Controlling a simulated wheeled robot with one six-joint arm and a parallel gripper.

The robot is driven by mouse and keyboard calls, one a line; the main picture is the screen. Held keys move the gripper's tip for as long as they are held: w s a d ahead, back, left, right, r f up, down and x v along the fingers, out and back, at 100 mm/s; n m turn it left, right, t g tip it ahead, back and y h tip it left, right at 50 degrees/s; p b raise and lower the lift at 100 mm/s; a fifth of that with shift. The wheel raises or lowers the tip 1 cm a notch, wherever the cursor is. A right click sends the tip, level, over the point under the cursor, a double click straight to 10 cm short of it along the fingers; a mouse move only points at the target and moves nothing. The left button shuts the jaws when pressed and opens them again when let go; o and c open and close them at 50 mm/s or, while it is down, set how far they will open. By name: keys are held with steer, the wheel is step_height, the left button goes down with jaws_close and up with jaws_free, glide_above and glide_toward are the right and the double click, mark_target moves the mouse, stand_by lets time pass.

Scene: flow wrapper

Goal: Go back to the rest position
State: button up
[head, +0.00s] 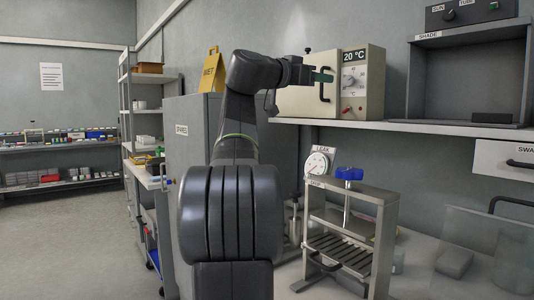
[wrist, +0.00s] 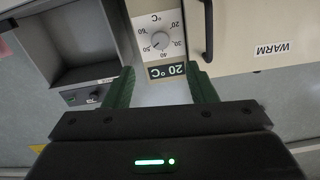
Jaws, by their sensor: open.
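My gripper (head: 324,76) is raised in front of the cream oven (head: 360,95) on the wall shelf, near its dark door handle. In the wrist view my gripper (wrist: 162,82) shows two green fingers standing well apart, with nothing between them. Beyond the fingers are the oven's dial (wrist: 160,41) and its "20 °C" display (wrist: 167,70), upside down in that view. The oven door looks shut. The oven's handle (wrist: 208,30) is to the right of the fingers in the wrist view. I cannot tell the exact gap between the fingers and the oven front.
Below the shelf stands a metal leak-test frame (head: 350,215) with a gauge (head: 318,165) and a blue-handled part (head: 349,174). A grey shade box (head: 470,75) is to the right. A grey cabinet (head: 186,140) stands behind my arm. The floor at left is clear.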

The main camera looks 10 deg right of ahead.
mark_target(348, 82)
steer(key=p+x, duration=0.2)
steer(key=x, duration=1)
steer(key=shift+w+d+p, duration=0.15)
steer(key=shift+d+p, duration=0.05)
steer(key=shift+p, duration=0.1)
